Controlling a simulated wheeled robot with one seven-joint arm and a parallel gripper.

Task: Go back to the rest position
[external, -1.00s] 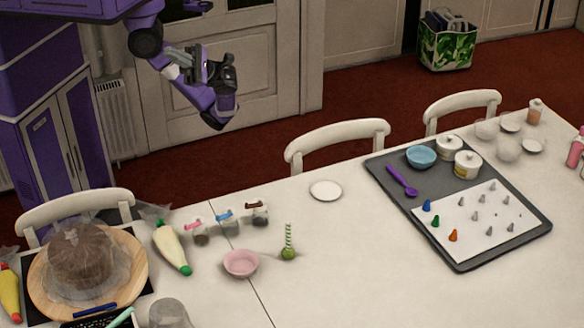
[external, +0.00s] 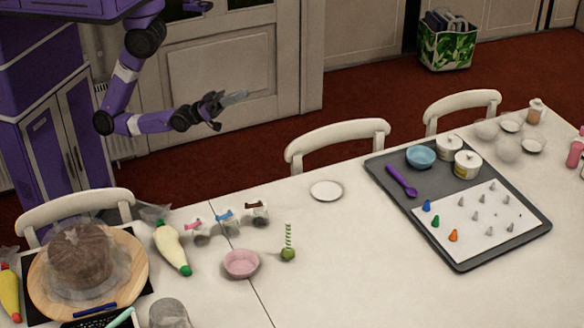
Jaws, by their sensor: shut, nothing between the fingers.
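My gripper (external: 236,98) is in the external view at the upper left of centre, at the end of my bent purple arm. It hangs in the air beyond the table's far edge, in front of the white door, and points to the right. It is shut and empty. My upper arm comes down from the top and my forearm runs to the right from the elbow.
The white table (external: 340,265) holds a cake on a wooden turntable (external: 131,284), a pink bowl (external: 241,263) and a grey tray (external: 392,207) with piping tips. White chairs (external: 338,137) stand along the far edge.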

